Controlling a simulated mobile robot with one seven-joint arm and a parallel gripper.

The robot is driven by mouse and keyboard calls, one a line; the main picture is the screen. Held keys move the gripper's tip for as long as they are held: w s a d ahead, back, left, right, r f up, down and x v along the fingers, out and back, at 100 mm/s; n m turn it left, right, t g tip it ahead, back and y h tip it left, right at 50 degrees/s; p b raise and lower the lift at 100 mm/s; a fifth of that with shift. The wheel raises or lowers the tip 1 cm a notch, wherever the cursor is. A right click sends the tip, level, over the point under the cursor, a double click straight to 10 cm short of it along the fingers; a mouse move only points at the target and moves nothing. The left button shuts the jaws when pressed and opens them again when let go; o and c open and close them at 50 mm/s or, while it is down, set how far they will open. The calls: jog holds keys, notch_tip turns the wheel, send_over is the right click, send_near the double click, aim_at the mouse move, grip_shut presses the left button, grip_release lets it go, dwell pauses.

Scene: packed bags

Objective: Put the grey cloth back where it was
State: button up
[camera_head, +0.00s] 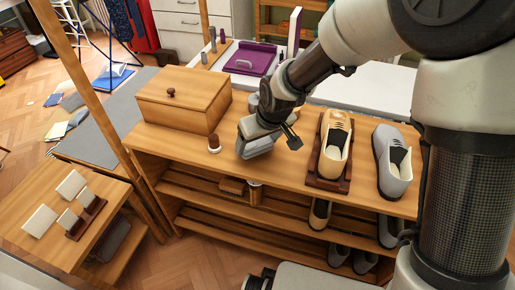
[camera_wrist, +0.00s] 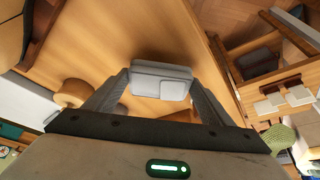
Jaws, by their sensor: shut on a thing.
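The grey cloth (camera_wrist: 160,72) is a small folded block between the two fingers of my gripper (camera_wrist: 163,88) in the wrist view. My gripper is shut on it. In the head view my gripper (camera_head: 268,133) is over the wooden bench top (camera_head: 240,178), left of the shoes, and a grey shape at its lower end looks like the cloth. I cannot tell whether the cloth touches the bench top.
A tan shoe (camera_head: 335,150) on a dark stand and a grey shoe (camera_head: 397,165) stand to the right. More shoes lie on the shelves below.

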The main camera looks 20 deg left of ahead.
jog(key=shift+f, duration=1)
jog(key=shift+f, duration=0.1)
jog(key=shift+f+b, duration=0.15)
jog(key=shift+b, duration=0.2)
jog(key=o, duration=1)
jog(key=shift+c, duration=0.2)
